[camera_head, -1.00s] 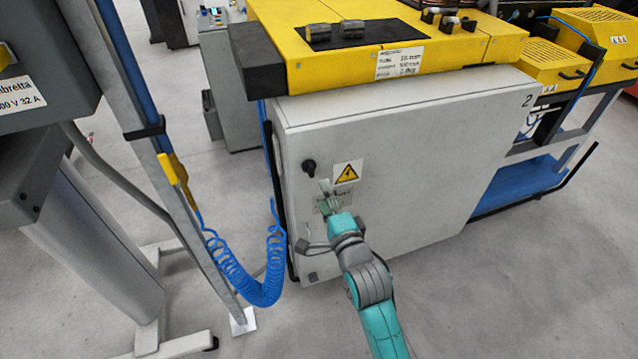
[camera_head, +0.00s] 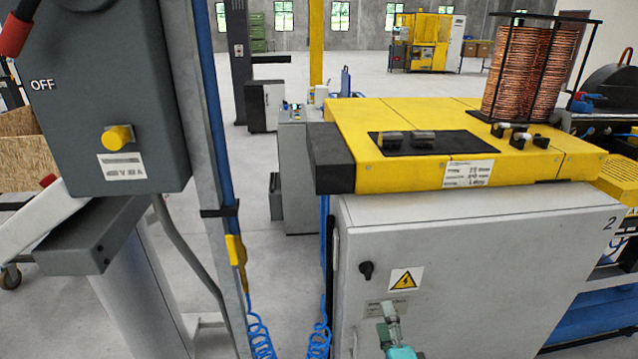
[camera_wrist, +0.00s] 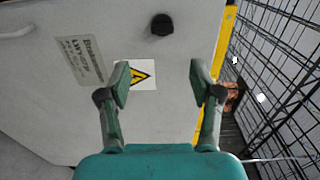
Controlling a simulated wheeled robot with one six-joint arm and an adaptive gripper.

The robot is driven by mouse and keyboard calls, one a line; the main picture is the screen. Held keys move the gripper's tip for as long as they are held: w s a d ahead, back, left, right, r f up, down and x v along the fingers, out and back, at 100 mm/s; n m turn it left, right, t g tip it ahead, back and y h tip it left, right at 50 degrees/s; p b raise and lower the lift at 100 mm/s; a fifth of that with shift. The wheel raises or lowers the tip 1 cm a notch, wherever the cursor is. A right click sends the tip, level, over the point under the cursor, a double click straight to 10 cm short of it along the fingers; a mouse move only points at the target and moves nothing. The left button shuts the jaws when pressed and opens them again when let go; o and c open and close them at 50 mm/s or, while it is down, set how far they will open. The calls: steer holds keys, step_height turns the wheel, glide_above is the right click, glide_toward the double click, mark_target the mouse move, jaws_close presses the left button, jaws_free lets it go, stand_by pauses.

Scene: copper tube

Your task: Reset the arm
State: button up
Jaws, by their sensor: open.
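My gripper (camera_wrist: 160,85) is open and empty in the wrist view, its two fingers spread in front of the grey cabinet door. Between and beyond the fingers show a yellow warning label (camera_wrist: 142,74) and a black knob (camera_wrist: 162,24). In the head view my gripper (camera_head: 388,312) is small at the bottom, in front of the grey cabinet (camera_head: 530,250) and below its warning label (camera_head: 405,279). Most of my arm is below the picture edge. I cannot tell the exact gap to the door.
A yellow worktop (camera_head: 400,115) with a copper tube coil (camera_head: 528,70) tops the cabinet. A grey switch box (camera_head: 100,90) and post (camera_head: 205,150) with a blue coiled hose (camera_head: 262,340) stand left. A wire fence (camera_wrist: 275,80) is at the right in the wrist view.

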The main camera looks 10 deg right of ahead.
steer(key=s+f+n+g, duration=0.1)
steer(key=s+f+n, duration=0.35)
steer(key=s, duration=0.65)
steer(key=s+f+n+g, duration=0.1)
steer(key=s+f+n, duration=0.35)
steer(key=s, duration=0.55)
steer(key=s+r+n+g, duration=0.1)
steer(key=s+r+n, duration=0.2)
steer(key=s+n, duration=0.6)
steer(key=s, duration=1.1)
steer(key=shift+s+a, duration=0.15)
steer(key=shift+s, duration=0.15)
